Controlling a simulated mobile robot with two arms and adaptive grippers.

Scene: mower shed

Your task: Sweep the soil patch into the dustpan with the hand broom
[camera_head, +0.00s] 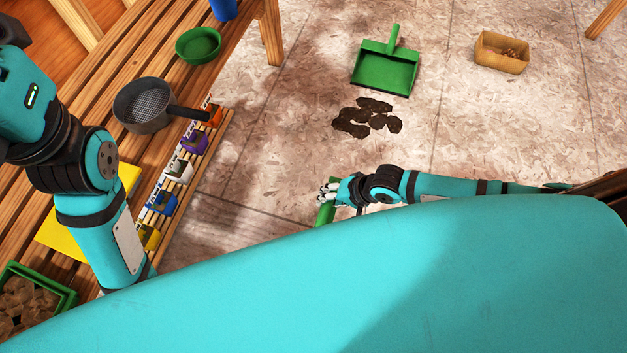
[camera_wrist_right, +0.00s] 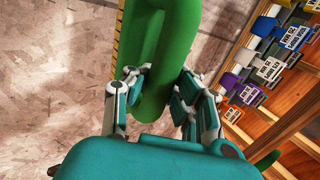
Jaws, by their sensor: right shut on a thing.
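The soil patch (camera_head: 368,117) is several dark brown clumps lying on the floor. The green dustpan (camera_head: 386,68) lies just beyond it, its handle pointing away from me. My right gripper (camera_head: 332,193) is low over the floor, nearer to me than the soil. It is shut on the green handle of the hand broom (camera_head: 325,214). In the right wrist view the broom (camera_wrist_right: 163,50) lies between the fingers of the gripper (camera_wrist_right: 160,88), with a strip of yellowish bristles along its left side. My left arm is over the bench; its gripper is out of view.
A slatted wooden bench (camera_head: 235,45) on the left bears a grey sieve (camera_head: 148,105), a green bowl (camera_head: 198,45), a row of coloured tagged items and a green crate (camera_head: 62,290). A tan box (camera_head: 502,52) stands on the floor at right.

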